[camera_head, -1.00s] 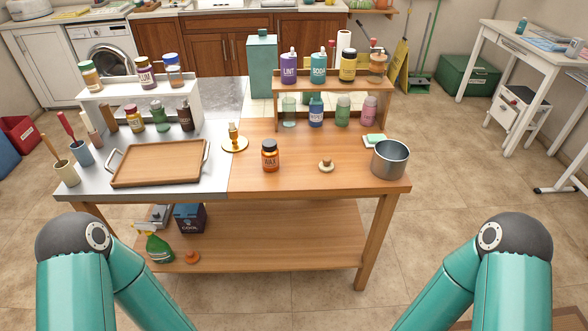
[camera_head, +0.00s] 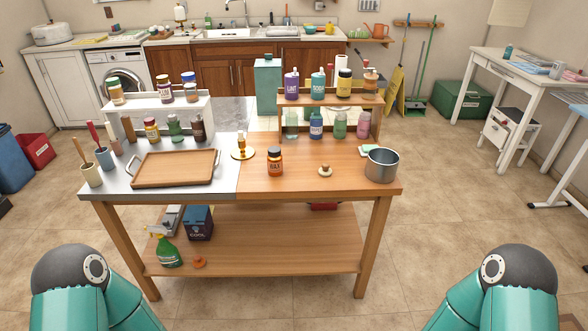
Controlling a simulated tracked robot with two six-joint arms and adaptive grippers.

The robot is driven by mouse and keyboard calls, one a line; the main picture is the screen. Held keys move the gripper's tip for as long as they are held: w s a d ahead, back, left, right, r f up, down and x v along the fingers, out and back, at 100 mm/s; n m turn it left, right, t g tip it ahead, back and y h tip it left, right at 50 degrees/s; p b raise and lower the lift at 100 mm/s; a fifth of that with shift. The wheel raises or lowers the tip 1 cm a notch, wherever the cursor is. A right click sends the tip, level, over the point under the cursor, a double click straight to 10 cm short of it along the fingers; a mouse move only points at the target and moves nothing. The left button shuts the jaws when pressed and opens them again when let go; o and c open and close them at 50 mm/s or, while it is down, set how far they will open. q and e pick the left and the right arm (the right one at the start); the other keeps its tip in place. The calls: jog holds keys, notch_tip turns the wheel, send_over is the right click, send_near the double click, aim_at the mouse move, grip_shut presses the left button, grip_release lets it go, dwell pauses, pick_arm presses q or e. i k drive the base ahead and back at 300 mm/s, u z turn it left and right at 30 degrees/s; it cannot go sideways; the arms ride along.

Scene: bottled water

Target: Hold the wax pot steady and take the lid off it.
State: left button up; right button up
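The wax pot (camera_head: 275,163) is a small amber-brown jar with an orange label and a dark lid (camera_head: 275,150) on top. It stands upright on the wooden right part of the workbench, near its front middle. Nothing touches it. My two teal arms show only at the bottom left and bottom right corners, well short of the bench. Neither gripper is in the picture.
The workbench (camera_head: 330,188) has a wooden tray (camera_head: 174,168) at left, a brass candlestick (camera_head: 242,150), a small round wooden-knobbed item (camera_head: 325,171) and a steel pot (camera_head: 382,164) at right. Bottles fill two raised shelves behind. Bare bench surrounds the wax pot.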

aim_at(274, 164)
jog(key=u, duration=0.15)
jog(key=i, duration=0.9)
